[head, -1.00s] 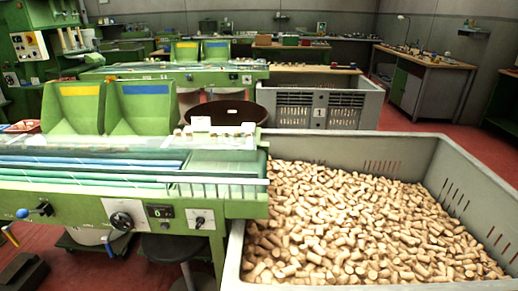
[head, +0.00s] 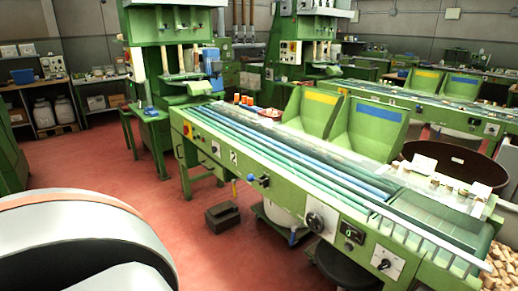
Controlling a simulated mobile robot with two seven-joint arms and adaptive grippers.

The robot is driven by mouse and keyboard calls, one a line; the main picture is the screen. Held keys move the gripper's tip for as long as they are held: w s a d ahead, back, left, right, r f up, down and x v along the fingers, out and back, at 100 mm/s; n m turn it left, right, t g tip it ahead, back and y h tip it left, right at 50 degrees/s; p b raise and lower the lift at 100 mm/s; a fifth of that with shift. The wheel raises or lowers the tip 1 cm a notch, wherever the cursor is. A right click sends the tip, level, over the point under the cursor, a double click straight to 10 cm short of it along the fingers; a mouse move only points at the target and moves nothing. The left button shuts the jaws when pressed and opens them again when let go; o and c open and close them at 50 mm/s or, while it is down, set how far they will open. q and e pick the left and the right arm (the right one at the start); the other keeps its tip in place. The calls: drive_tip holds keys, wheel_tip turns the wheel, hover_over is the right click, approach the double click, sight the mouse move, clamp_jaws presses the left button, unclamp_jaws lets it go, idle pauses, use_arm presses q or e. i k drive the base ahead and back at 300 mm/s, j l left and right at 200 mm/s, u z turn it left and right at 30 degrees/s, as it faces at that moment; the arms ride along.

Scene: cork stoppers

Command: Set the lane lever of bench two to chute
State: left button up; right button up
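A lever with a blue knob (head: 251,177) sticks out of the front, left of a round handwheel (head: 316,222). A white plate with a dark switch (head: 385,263) is at the right end of the front. I cannot tell which of these is the lane lever, and no lane marking is readable. Neither of my grippers is in view.
Red floor (head: 100,170) lies open left of the bench. A dark box (head: 222,216) and a black stool (head: 345,265) stand by its front. A large white and grey curved part fills the lower left. Corks (head: 497,262) show at the lower right edge.

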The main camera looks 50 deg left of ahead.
sight(250, 177)
drive_tip(key=u, duration=1.55)
